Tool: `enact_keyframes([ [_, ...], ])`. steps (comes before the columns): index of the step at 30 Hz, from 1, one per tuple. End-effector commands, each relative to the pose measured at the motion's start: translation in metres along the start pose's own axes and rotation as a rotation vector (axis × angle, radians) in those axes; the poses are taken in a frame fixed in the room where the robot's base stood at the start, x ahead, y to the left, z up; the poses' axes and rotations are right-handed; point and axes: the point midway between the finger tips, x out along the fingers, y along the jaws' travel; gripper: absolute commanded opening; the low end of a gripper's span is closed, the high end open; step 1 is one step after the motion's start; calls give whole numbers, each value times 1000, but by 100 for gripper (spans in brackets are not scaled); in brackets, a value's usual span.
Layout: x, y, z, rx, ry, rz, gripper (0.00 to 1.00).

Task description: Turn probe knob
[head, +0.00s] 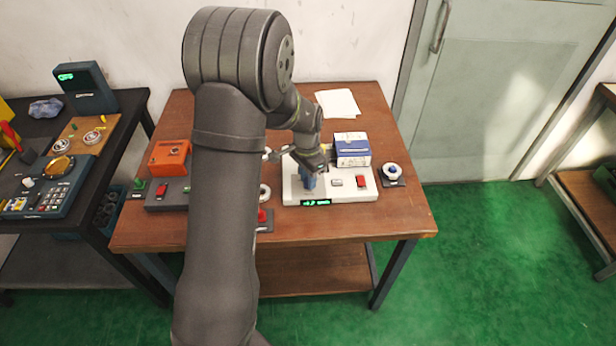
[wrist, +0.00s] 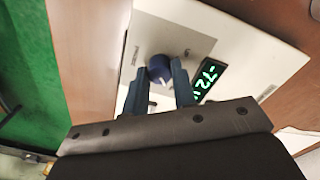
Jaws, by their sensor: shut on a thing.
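The probe knob (wrist: 159,68) is a dark blue round knob with a white pointer mark, on a grey plate of a white device. In the wrist view my gripper (wrist: 167,75) is shut on the knob, with one blue finger on each side. The green display (wrist: 207,78) beside it reads about -72, with its end cut off by a finger. In the head view the white device (head: 292,190) sits on the wooden table, and my gripper (head: 308,187) reaches down onto its left part. The knob is hidden there by the fingers.
The device also bears a red switch (head: 361,182). A blue and white box (head: 352,150) stands just behind it. A round white part with a blue centre (head: 392,172) is to the right. An orange box (head: 168,157) is at the left. The table's front right is clear.

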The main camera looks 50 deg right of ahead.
Motion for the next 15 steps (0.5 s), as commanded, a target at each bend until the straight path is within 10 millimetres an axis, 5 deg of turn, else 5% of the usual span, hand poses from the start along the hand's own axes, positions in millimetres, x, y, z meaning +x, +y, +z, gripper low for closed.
enact_keyframes([
  [2, 0, 0, 0, 1, -1, 1, 2],
  [3, 0, 0, 0, 0, -1, 1, 32],
  [5, 0, 0, 0, 0, -1, 1, 44],
  [15, -2, 0, 0, 0, 0, 0, 46],
])
